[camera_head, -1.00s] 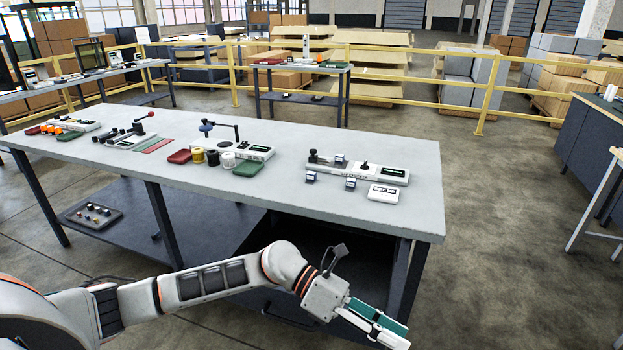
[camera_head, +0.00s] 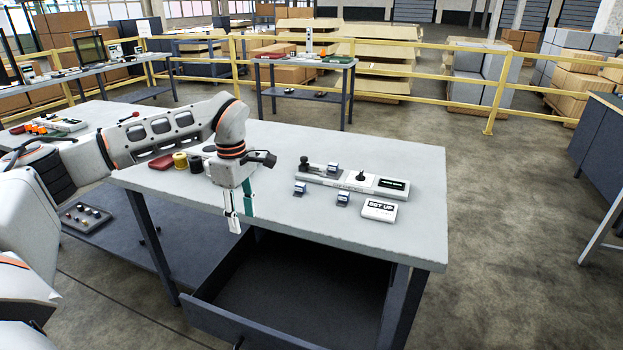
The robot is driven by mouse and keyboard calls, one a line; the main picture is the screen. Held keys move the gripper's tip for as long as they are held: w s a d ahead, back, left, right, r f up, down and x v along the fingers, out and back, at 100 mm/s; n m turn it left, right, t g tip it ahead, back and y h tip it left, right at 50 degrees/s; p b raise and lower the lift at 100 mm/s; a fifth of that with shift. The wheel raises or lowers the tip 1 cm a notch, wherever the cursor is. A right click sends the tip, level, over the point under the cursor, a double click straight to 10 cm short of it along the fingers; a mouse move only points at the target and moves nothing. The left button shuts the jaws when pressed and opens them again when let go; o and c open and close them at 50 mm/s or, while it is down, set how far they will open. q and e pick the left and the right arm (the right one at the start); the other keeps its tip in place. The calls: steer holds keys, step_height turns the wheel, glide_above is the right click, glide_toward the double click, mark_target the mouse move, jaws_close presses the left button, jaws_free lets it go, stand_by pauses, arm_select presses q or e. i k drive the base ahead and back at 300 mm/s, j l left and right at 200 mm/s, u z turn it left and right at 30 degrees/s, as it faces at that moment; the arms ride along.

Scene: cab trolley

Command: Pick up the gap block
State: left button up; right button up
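Three small dark blocks with pale tops are at the test device (camera_head: 352,181) on the grey workbench (camera_head: 415,236). One block (camera_head: 299,188) stands in front of its left end, one (camera_head: 343,198) in front of its middle, and one (camera_head: 334,168) at its back edge. I cannot tell which is the gap block. My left gripper (camera_head: 241,220) points down at the bench's front edge, left of the blocks and apart from them. Its white and teal fingers look spread, with nothing seen between them. My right gripper is out of view.
A red bin (camera_head: 162,161) and yellow and black spools (camera_head: 180,160) stand left, partly behind my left arm. A dark drawer (camera_head: 225,327) stands open below the bench. The bench's right end is clear.

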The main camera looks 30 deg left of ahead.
mark_target(300, 188)
steer(key=i, duration=1.05)
